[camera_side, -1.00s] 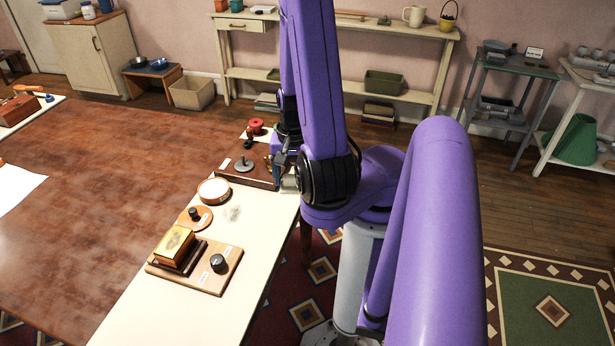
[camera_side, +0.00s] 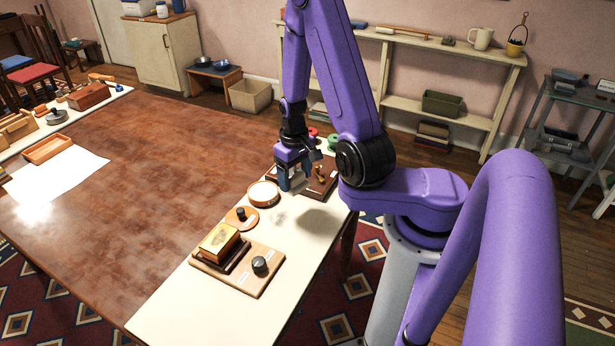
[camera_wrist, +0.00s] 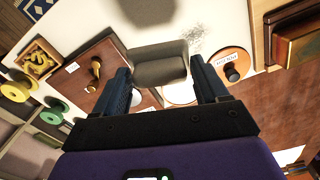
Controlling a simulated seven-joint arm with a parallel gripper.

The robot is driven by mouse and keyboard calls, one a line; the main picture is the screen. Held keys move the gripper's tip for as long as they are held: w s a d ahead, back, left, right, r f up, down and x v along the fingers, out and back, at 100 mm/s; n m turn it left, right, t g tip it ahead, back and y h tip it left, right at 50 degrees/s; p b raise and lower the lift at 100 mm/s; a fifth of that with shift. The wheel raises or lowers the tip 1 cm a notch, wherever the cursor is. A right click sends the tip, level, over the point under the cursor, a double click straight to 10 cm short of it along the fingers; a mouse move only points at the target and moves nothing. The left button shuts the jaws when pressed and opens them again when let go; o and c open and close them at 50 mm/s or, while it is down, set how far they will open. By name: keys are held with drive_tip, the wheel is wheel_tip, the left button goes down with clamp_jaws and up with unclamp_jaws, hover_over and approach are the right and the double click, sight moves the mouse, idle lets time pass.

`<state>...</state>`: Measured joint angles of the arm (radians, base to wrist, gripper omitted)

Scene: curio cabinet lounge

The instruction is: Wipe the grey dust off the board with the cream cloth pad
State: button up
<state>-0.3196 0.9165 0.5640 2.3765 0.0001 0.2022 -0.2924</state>
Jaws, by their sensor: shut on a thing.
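The grey dust (camera_side: 281,216) is a faint speckled patch on the long cream board (camera_side: 200,301). In the wrist view the dust (camera_wrist: 196,38) lies on the pale surface, up and right of the pad. My gripper (camera_side: 297,184) is above the far part of the board, between a round dish and a brown tray. In the wrist view my gripper (camera_wrist: 162,82) is shut on the cream cloth pad (camera_wrist: 158,66), which looks grey-beige in shadow. The pad is apart from the dust in the picture. Whether it touches the surface I cannot tell.
A round wood-rimmed dish (camera_side: 263,194), a wooden disc with a black knob (camera_side: 241,217) and a wooden plate with a gold box (camera_side: 219,241) stand beside the dust. The board's near end is clear.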

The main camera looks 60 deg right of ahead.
drive_tip(key=shift+w+f+n, duration=0.5)
drive_tip(key=shift+f+n, duration=0.05)
drive_tip(key=shift+f, duration=0.9)
drive_tip(key=shift+w+f+n, duration=0.5)
drive_tip(key=shift+f+n, duration=0.1)
drive_tip(key=shift+f, duration=0.8)
drive_tip(key=shift+w+f+n, duration=0.5)
drive_tip(key=shift+f+n, duration=0.05)
drive_tip(key=shift+f, duration=0.9)
drive_tip(key=shift+w+a+f, duration=0.1)
drive_tip(key=shift+a+f, duration=0.15)
drive_tip(key=shift+c, duration=0.7)
drive_tip(key=shift+a+f, duration=0.15)
drive_tip(key=shift+a, duration=4.65)
drive_tip(key=shift+d, duration=5.1)
drive_tip(key=shift+a, duration=5.1)
drive_tip(key=shift+d, duration=5)
drive_tip(key=shift+d+r, duration=0.15)
drive_tip(key=shift+r, duration=0.1)
wheel_tip(320, 180, up, 8)
drive_tip(key=shift+s+f, duration=0.1)
drive_tip(key=shift+s, duration=0.1)
